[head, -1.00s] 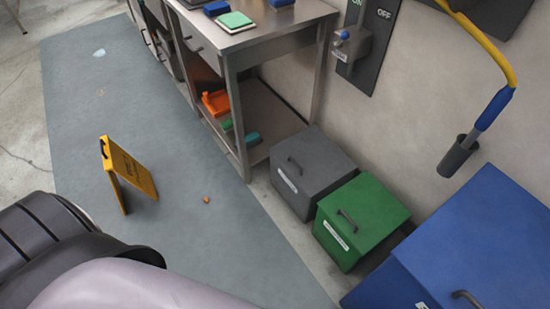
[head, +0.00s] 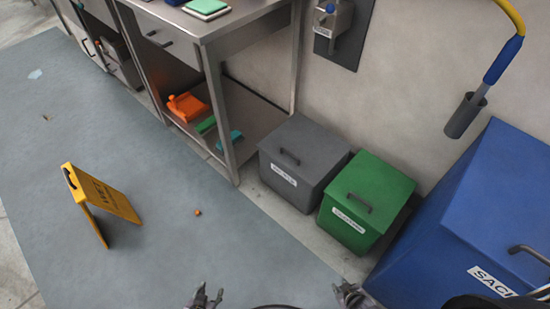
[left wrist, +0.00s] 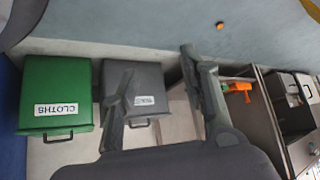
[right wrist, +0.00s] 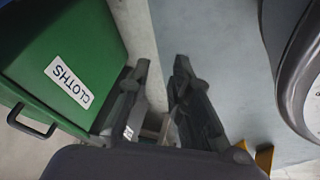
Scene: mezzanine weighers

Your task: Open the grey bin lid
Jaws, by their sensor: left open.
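The grey bin (head: 318,170) stands on the floor by the wall with its lid shut. A dark handle (head: 290,156) is on the lid, and a white label is on its front. In the left wrist view the grey bin (left wrist: 148,78) is partly hidden by a finger. My left gripper (head: 206,298) is open and empty, at the bottom edge of the head view, apart from the bin. My right gripper (head: 350,294) is at the bottom right of centre, open and empty; its fingers (right wrist: 158,80) are close to the green bin in the right wrist view.
A green bin (head: 385,185) labelled CLOTHS stands right of the grey bin, then a large blue bin (head: 470,215). A steel table (head: 215,100) stands on the left, with an orange item (head: 187,107) on its lower shelf. A yellow floor sign (head: 105,192) stands on the mat.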

